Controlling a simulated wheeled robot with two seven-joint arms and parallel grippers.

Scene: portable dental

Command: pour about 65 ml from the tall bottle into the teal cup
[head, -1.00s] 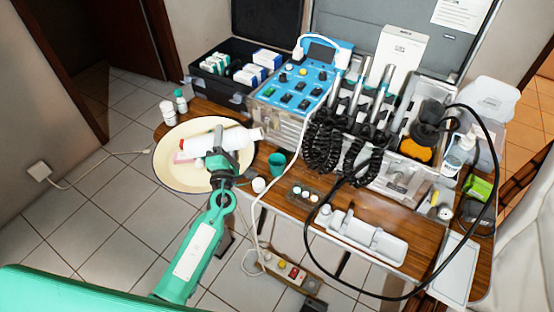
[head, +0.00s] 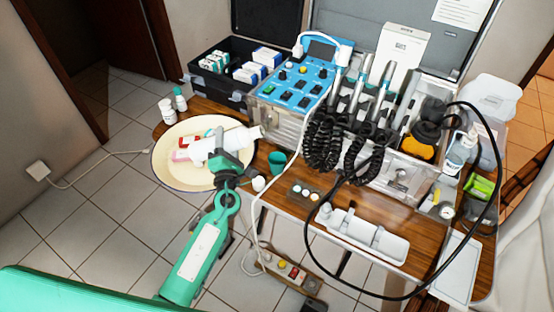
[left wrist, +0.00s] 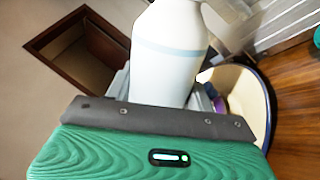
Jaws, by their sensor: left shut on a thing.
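The tall bottle (head: 232,141) is white and lies tilted close to horizontal above the cream basin, its neck end pointing right. My left gripper (head: 224,160) is shut on it. In the left wrist view the bottle (left wrist: 168,50) rises from between my fingers, with a pale blue band. The teal cup (head: 277,162) stands upright on the wooden table, a little right of and below the bottle's mouth. The bottle and the cup are apart. I cannot see any liquid leaving the bottle, and the cup's inside is too small to read. My right gripper is not in view.
A small white jar (head: 258,184) stands beside the cup. The blue control unit (head: 293,88) with coiled black hoses is behind. A white cable (head: 255,215) hangs near the cup. Small bottles (head: 167,110) stand at the left.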

